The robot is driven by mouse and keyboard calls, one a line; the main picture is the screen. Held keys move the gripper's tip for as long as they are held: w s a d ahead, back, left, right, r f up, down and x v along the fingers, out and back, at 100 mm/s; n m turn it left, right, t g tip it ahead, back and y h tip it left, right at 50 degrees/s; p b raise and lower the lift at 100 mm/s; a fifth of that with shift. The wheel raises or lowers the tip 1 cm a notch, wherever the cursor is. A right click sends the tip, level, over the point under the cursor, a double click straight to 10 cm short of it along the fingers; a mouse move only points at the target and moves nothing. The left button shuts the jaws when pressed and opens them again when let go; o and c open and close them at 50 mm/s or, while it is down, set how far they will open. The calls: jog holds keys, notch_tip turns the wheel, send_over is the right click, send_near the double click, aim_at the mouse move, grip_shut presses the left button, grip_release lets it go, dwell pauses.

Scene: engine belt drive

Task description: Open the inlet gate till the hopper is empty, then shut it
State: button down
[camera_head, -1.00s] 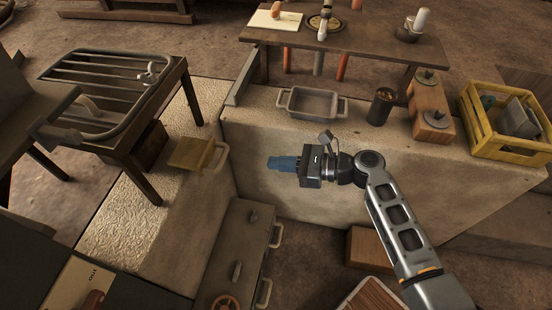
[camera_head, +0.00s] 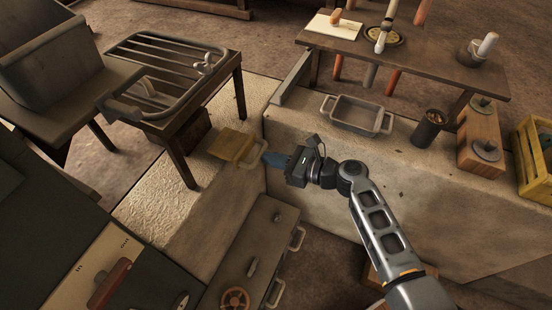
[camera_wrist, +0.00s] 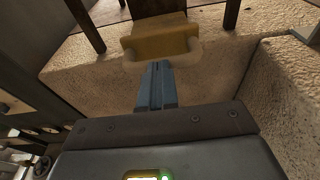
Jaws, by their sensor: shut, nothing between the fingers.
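A yellow plate with a looped handle (camera_head: 233,146), which looks like the gate, sits on the pale stone ledge left of centre. In the wrist view the yellow plate (camera_wrist: 160,42) lies straight ahead of my fingers, its handle curving towards them. My gripper (camera_head: 268,159) has its blue fingers shut and empty, with the tips close to the handle's right end. I cannot tell whether they touch it. The tips also show in the wrist view (camera_wrist: 157,68). A grey open bin (camera_head: 48,85) at upper left may be the hopper; its contents cannot be made out.
A barred rack (camera_head: 170,75) on a dark table stands behind the ledge. A grey metal tray (camera_head: 358,114), a dark cup (camera_head: 428,128) and a wooden block (camera_head: 480,140) stand on the stone block. A panel with a red-brown handle (camera_head: 110,284) is at lower left.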

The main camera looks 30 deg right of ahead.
aim_at(247, 150)
jog(key=x, duration=0.4)
jog(key=r+x, duration=0.1)
jog(key=x, duration=0.1)
jog(key=shift+w+a+r+b, duration=0.1)
jog(key=shift+w+a+b, duration=0.1)
jog(key=shift+w+b, duration=0.1)
jog(key=shift+w+a+r, duration=0.15)
jog(key=shift+w+a, duration=0.05)
jog(key=shift+a, duration=0.1)
